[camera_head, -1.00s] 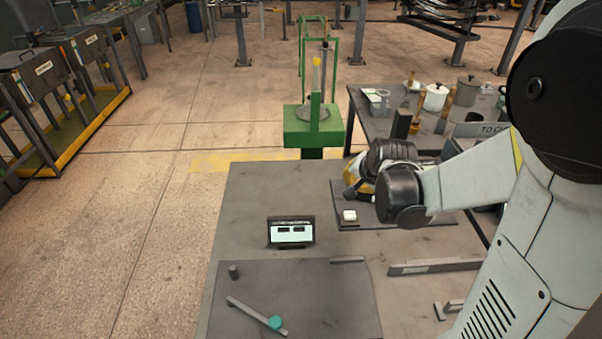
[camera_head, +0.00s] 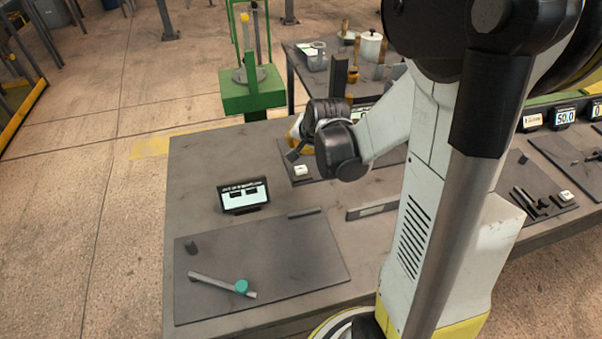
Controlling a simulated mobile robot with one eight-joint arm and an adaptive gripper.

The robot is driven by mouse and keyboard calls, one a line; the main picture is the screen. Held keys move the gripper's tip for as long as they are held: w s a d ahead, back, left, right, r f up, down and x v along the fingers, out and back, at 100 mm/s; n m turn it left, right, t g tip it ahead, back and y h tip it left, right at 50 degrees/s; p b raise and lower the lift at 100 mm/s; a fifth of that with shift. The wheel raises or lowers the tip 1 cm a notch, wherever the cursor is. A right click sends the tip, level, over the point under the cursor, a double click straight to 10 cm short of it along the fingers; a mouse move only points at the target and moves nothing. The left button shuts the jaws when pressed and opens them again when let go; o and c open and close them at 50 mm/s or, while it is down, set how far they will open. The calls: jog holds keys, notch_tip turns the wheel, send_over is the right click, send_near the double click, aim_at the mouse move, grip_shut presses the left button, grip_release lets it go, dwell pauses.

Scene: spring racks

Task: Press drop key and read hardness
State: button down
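A white block-like key (camera_head: 300,170) sits on a dark plate (camera_head: 382,158) at the far side of the grey table. My gripper (camera_head: 293,152) is low over that plate, just above and left of the white key; my wrist hides most of it, and its finger opening cannot be made out. A small black display (camera_head: 243,194) with a pale screen and dark boxes stands left of the key; its text is too small to read. Whether the gripper touches the key cannot be told.
A grey bar (camera_head: 372,210) lies beside my arm. Readout displays (camera_head: 563,117) stand at right. A green stand (camera_head: 250,92) is behind.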

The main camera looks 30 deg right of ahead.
aim_at(299, 166)
notch_tip(299, 166, down, 5)
jog(key=b, duration=0.3)
dwell(1.3)
jog(key=shift+f+b, duration=0.35)
jog(key=shift+b, duration=0.3)
jog(key=shift+f+b, duration=0.45)
jog(key=shift+f, duration=0.1)
jog(key=shift+r, duration=0.1)
dwell(0.5)
jog(key=shift+r+p, duration=0.75)
jog(key=shift+r, duration=0.15)
notch_tip(299, 166, up, 5)
jog(key=p, duration=0.4)
